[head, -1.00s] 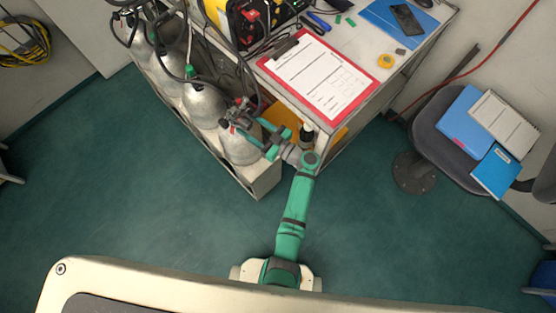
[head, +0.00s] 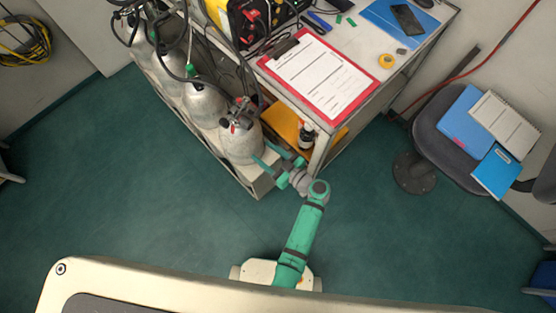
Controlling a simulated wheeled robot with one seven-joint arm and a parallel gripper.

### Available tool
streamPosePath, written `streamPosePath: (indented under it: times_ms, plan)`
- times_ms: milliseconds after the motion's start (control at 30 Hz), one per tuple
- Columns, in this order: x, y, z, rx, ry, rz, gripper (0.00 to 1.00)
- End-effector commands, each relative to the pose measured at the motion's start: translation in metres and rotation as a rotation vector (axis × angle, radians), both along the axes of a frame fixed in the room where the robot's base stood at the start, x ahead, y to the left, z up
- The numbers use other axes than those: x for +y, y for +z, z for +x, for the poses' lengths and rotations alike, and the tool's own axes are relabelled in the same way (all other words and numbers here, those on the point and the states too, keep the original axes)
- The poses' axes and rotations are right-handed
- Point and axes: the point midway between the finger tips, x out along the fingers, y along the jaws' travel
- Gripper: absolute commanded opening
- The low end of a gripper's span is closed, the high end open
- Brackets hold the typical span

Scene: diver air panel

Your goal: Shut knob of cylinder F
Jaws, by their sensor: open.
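Several grey gas cylinders stand in a row in a low rack (head: 222,172) beside the bench. The nearest cylinder (head: 240,146) has a dark valve with red parts (head: 238,118) on top. I cannot read any letter on the cylinders, so I cannot tell which is F. My gripper (head: 272,163), with green fingers, is open and empty. It is at the lower right of the nearest cylinder, apart from its valve. Another cylinder (head: 205,104) behind it has a green knob (head: 190,70).
A bench (head: 420,52) holds a red clipboard (head: 318,75), a yellow-black device (head: 245,20) and a phone. A dark bottle (head: 306,137) stands under its corner. Hoses run above the cylinders. A chair (head: 455,130) with folders is at right. Floor in front is clear.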

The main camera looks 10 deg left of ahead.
Motion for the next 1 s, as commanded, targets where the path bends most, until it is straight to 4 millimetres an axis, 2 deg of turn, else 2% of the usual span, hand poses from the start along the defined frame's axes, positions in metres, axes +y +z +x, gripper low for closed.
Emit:
streamPosePath:
  times_ms: [200, 500, 733, 1000]
  plan:
    - [-0.004, -0.027, -0.027, 0.116, -0.086, -0.057, 0.51]
    - [-0.016, -0.056, -0.068, 0.251, -0.223, -0.136, 0.51]
    - [-0.031, -0.069, -0.100, 0.327, -0.343, -0.190, 0.51]
    - [-0.051, -0.068, -0.136, 0.376, -0.489, -0.240, 0.51]
